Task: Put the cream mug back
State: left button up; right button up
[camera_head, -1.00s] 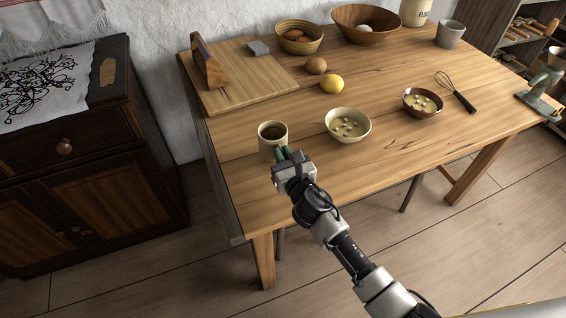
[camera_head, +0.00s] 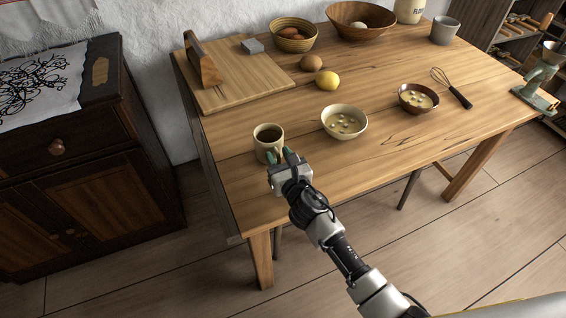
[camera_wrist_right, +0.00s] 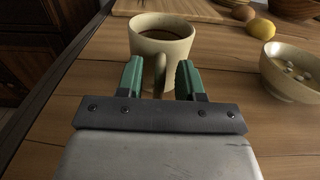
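The cream mug (camera_head: 266,146) stands upright near the left front part of the wooden table, with dark brown liquid in it. It also shows in the right wrist view (camera_wrist_right: 178,50), its handle (camera_wrist_right: 160,76) facing my gripper. My right gripper (camera_head: 281,155) is at the mug's near side. Its green fingers (camera_wrist_right: 160,80) are apart on either side of the handle, with gaps showing between handle and fingers. The near lower part of the mug is partly hidden by the gripper in the head view. My left gripper is not in view.
The table (camera_head: 390,130) also holds a cream bowl (camera_head: 344,122), a brown bowl (camera_head: 418,98), a whisk (camera_head: 453,88), a lemon (camera_head: 327,81) and a cutting board (camera_head: 240,82). A dark cabinet (camera_head: 85,170) stands left. Table space left of the mug is clear.

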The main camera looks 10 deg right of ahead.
jog(key=v, duration=1.2)
jog(key=shift+r, duration=0.15)
